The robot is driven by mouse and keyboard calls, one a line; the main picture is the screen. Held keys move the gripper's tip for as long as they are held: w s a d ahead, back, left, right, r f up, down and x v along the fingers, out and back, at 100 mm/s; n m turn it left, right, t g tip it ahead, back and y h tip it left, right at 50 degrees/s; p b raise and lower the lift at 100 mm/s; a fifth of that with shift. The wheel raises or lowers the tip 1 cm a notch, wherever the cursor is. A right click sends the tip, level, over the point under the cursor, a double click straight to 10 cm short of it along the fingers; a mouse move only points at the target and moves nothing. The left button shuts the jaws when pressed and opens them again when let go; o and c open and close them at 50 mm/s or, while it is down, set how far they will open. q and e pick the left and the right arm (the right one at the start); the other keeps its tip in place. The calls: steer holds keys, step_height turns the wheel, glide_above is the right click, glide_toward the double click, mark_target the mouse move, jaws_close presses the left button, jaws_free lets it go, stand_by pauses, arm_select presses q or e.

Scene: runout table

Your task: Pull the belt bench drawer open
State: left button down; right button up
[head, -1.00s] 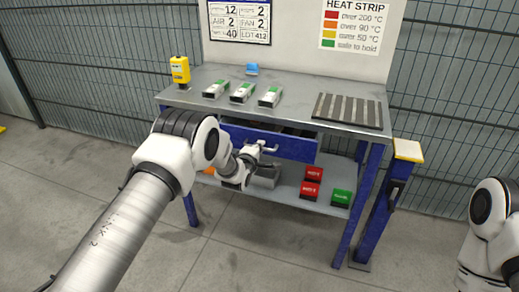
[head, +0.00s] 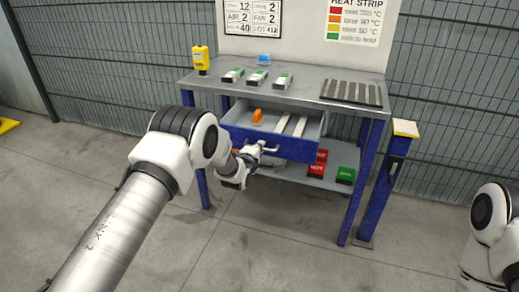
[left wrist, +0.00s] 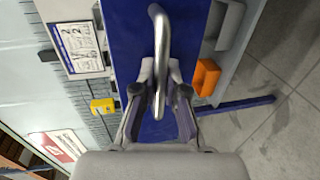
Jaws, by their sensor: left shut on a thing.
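The belt bench (head: 300,88) has a blue-fronted drawer (head: 285,143) under its grey top. The drawer stands out from the bench, and its inside shows an orange item (head: 257,116) and pale strips (head: 291,125). My left gripper (head: 258,150) is at the drawer front. In the left wrist view the gripper (left wrist: 160,98) is shut on the curved metal handle (left wrist: 160,40), with the blue drawer front (left wrist: 125,30) behind it. My right arm (head: 490,225) shows at the right edge, but its gripper is out of view.
Several small grey-and-green blocks (head: 257,78), a yellow device (head: 201,60) and a ribbed plate (head: 351,92) sit on the bench top. Red and green boxes (head: 345,175) sit on the lower shelf. A blue post (head: 382,190) stands at right. The floor in front is clear.

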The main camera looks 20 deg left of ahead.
arm_select(q)
steer(key=c, duration=1.5)
jaws_free()
steer(key=v, duration=1.1)
steer(key=shift+s, duration=0.4)
steer(key=shift+a, duration=0.1)
